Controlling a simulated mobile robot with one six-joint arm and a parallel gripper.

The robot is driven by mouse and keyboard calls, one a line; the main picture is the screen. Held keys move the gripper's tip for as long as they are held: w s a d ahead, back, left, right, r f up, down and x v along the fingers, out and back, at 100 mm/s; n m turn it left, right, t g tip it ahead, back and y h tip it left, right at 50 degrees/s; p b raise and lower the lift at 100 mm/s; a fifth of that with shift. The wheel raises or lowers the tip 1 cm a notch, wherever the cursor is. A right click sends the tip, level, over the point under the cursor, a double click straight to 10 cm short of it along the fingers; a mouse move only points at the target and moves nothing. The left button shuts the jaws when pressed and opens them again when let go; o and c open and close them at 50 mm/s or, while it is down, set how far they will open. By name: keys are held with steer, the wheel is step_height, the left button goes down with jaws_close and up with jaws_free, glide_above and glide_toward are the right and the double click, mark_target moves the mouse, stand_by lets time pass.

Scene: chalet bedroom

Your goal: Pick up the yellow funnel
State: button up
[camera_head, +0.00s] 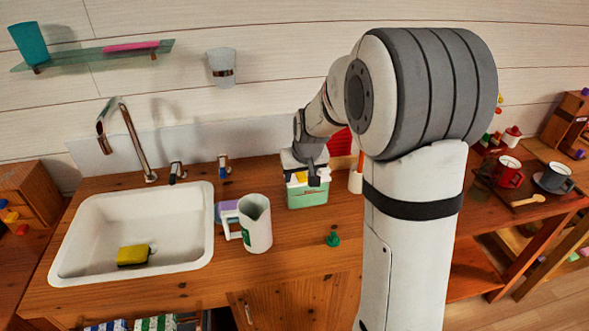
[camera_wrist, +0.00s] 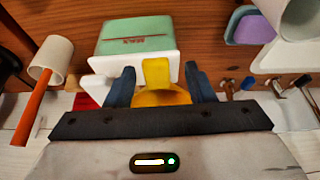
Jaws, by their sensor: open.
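The yellow funnel (camera_wrist: 160,97) shows in the wrist view between my two dark fingers, its narrow part pointing up the picture and its wider part partly hidden by my gripper's body. In the head view only a small yellow patch of the funnel (camera_head: 301,177) shows, beside the green and white box (camera_head: 308,196). My gripper (camera_wrist: 159,69) is open, with one finger on each side of the funnel; I cannot tell whether either touches it. In the head view my gripper (camera_head: 309,179) is low over the box, which also shows in the wrist view (camera_wrist: 135,36).
A white pitcher (camera_head: 256,224) stands left of the box, near the sink (camera_head: 90,233) with a sponge in it. A white holder (camera_head: 355,180) with an orange handle is close on the right. A small green piece (camera_head: 333,239) lies in front. The front counter is mostly clear.

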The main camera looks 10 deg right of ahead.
steer(key=x, duration=0.3)
steer(key=shift+w+d+f, duration=0.1)
steer(key=shift+d, duration=0.05)
steer(key=c, duration=1.1)
